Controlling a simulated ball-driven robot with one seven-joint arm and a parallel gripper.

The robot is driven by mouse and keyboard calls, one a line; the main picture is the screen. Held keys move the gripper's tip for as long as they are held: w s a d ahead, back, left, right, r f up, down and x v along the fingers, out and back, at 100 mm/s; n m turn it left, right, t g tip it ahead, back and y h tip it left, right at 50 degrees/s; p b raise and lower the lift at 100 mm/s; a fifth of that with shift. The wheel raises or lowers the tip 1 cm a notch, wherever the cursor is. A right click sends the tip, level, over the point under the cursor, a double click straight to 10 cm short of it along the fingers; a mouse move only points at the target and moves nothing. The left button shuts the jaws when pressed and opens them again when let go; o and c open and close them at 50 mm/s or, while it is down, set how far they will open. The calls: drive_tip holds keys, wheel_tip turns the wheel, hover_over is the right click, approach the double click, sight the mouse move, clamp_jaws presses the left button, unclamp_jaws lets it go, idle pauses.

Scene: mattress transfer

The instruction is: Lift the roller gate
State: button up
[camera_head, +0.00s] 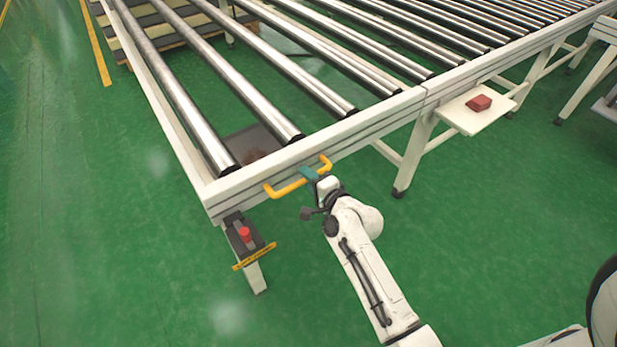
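The roller gate (275,155) is a white-framed section with shiny metal rollers. A yellow handle (283,190) sticks out from its near side rail. My gripper (311,176) is at the handle, near the middle of its bar. A teal part shows there against the yellow bar. The fingers are small and partly hidden by my wrist, so I cannot tell whether they are closed on the bar.
A control box with a red button (244,233) hangs at the gate's near corner, above a leg. A white side shelf (470,118) holds a red object (479,103). More rollers continue at upper right. The green floor (110,250) is clear at left.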

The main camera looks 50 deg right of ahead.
clamp_jaws()
